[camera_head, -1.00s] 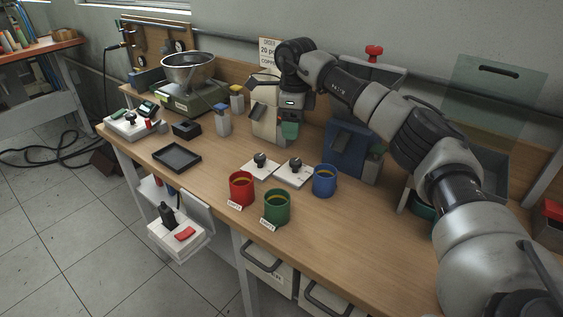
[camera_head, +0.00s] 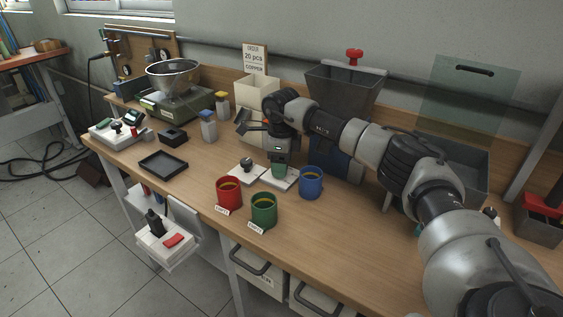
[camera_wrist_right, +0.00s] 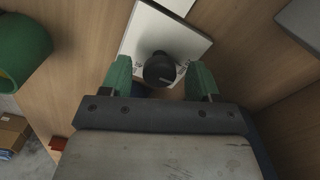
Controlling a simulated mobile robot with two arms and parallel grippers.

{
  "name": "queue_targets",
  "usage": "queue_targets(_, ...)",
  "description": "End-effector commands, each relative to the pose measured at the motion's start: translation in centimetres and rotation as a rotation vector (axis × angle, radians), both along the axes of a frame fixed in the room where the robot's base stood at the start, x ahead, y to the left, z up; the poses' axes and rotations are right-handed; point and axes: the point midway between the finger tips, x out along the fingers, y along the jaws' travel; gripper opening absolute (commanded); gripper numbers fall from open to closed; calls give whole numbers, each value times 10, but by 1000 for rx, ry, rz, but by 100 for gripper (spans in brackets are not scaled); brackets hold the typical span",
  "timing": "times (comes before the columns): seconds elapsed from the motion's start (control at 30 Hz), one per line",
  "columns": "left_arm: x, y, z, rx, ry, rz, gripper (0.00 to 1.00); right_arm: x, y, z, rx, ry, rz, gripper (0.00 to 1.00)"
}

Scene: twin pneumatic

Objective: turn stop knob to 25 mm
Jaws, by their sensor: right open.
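A black round knob on a white plate (camera_head: 289,184) stands on the bench; the plate is partly hidden under my right gripper (camera_head: 279,171). In the right wrist view, the black knob (camera_wrist_right: 160,69) lies between the two green fingertips of my right gripper (camera_wrist_right: 160,80), with a gap on each side. The gripper is open and points down; I cannot tell how far down the fingers reach beside the knob. A second black knob (camera_head: 246,164) stands on a white plate just to the left. The markings are too small to read. My left gripper is out of view.
Red (camera_head: 229,193), green (camera_head: 263,210) and blue (camera_head: 311,182) cups stand close in front and to the right. A black tray (camera_head: 163,164) lies to the left. A grey hopper (camera_head: 346,92) stands behind. The front right of the bench is clear.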

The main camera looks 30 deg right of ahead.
Motion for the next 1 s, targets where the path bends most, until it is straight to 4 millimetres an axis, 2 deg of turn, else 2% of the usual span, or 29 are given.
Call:
queue_targets(0.13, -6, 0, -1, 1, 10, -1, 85, 0, 0, 0, 0, 0, 0, 61)
queue_targets(0.4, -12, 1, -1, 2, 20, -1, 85, 0, 0, 0, 0, 0, 0, 20)
queue_targets(0.47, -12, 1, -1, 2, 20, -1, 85, 0, 0, 0, 0, 0, 0, 12)
queue_targets(0.77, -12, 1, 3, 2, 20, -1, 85, 0, 0, 2, 1, -1, -42, 12)
queue_targets(1.0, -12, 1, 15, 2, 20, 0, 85, 0, 0, 4, 0, -1, -184, 12)
